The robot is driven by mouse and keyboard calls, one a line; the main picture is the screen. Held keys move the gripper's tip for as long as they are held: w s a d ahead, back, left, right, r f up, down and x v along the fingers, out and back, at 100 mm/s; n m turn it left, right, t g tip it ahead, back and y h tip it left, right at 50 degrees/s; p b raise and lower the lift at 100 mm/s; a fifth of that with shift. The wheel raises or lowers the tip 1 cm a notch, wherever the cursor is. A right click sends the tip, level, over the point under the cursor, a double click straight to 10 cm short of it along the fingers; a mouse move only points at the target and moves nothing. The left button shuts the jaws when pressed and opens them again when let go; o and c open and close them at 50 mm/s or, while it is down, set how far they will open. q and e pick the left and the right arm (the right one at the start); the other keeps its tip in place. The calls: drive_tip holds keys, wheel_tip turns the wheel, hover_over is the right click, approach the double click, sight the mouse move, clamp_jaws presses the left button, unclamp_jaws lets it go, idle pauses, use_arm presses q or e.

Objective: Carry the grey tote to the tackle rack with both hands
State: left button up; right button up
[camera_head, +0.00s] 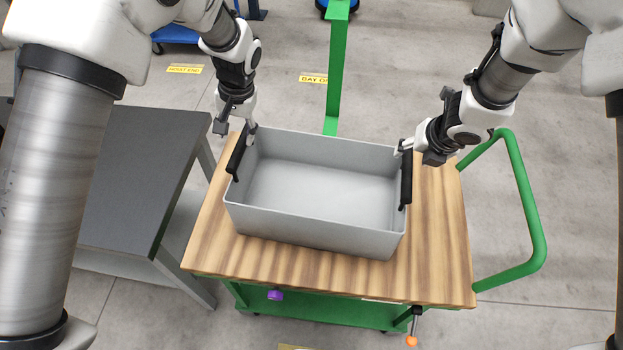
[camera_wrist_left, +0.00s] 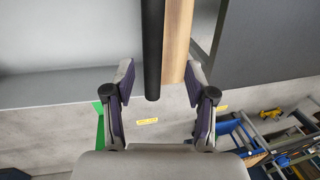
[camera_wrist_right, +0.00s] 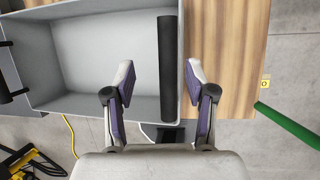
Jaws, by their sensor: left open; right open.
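The grey tote (camera_head: 318,236) is open, looks empty and sits on the wooden top of a green cart. It has a black handle on each short side. My left gripper (camera_head: 250,128) is open at the far end of the left handle (camera_head: 238,154); in the left wrist view that handle (camera_wrist_left: 152,50) lies between the spread fingers (camera_wrist_left: 160,85). My right gripper (camera_head: 404,147) is open at the far end of the right handle (camera_head: 406,180); in the right wrist view this handle (camera_wrist_right: 168,70) lies between the fingers (camera_wrist_right: 160,88). I cannot tell any finger contact. I cannot identify the tackle rack.
The wooden cart top (camera_head: 440,250) has bare room around the tote. A green push handle (camera_head: 540,235) curves out at the right, and a green post (camera_head: 336,70) stands behind. A dark grey table (camera_head: 135,170) stands close on the left. Floor labels (camera_head: 185,69) lie beyond.

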sight(238, 153)
use_arm(q)
drive_tip(key=shift+r, duration=0.1)
use_arm(e)
drive_tip(key=shift+r, duration=0.1)
use_arm(q)
drive_tip(key=f, duration=0.2)
drive_tip(key=s+f, duration=0.1)
drive_tip(key=f, duration=0.2)
drive_tip(key=shift+s+a+f, duration=0.15)
drive_tip(key=shift+f, duration=0.1)
use_arm(e)
drive_tip(key=f, duration=0.3)
drive_tip(key=w+f, duration=0.1)
drive_tip(key=f, duration=0.1)
drive_tip(key=shift+f, duration=0.2)
use_arm(q)
drive_tip(key=shift+s+f, duration=0.25)
drive_tip(key=shift+f, duration=0.15)
use_arm(e)
drive_tip(key=shift+d+f, duration=0.1)
drive_tip(key=shift+f, duration=0.35)
use_arm(q)
drive_tip(key=shift+f, duration=0.15)
use_arm(e)
drive_tip(key=shift+f, duration=0.1)
use_arm(q)
drive_tip(key=shift+w+a, duration=0.1)
drive_tip(key=shift+w, duration=0.05)
use_arm(e)
drive_tip(key=shift+w, duration=0.15)
